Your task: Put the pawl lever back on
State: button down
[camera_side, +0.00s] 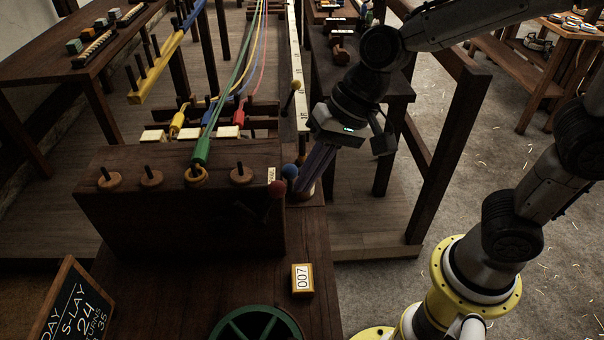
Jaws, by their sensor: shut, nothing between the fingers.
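My gripper (305,188) points down at the right end of the dark wooden headstock (180,215). Its fingers are together and hold nothing that I can see; their tips are partly hidden beside the headstock. A blue ball knob (289,171) and a red ball knob (276,187) sit close to the left of the fingers, at the headstock's right end. A yellow ball knob (295,85) on a thin dark rod stands farther back along the pale rail. I cannot tell which of these, if any, belongs to the pawl lever.
Several round wooden pieces with dark pegs (151,177) line the headstock top. In front are a 007 tag block (302,280), a green wheel (255,326) and a chalkboard (75,305). Bare bench top lies left of the tag.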

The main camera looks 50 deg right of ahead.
jog(key=shift+w+a+r, duration=0.1)
jog(key=shift+w+a, duration=0.2)
jog(key=shift+a, duration=0.1)
jog(key=shift+w+a+r, duration=0.1)
jog(key=w+a+r+g+h, duration=0.2)
jog(key=w+a+g+h, duration=0.1)
jog(key=shift+w+a+r+g+h, duration=0.15)
jog(key=shift+w+a+g+h, duration=0.85)
jog(key=shift+w+a, duration=0.4)
jog(key=shift+a, duration=0.1)
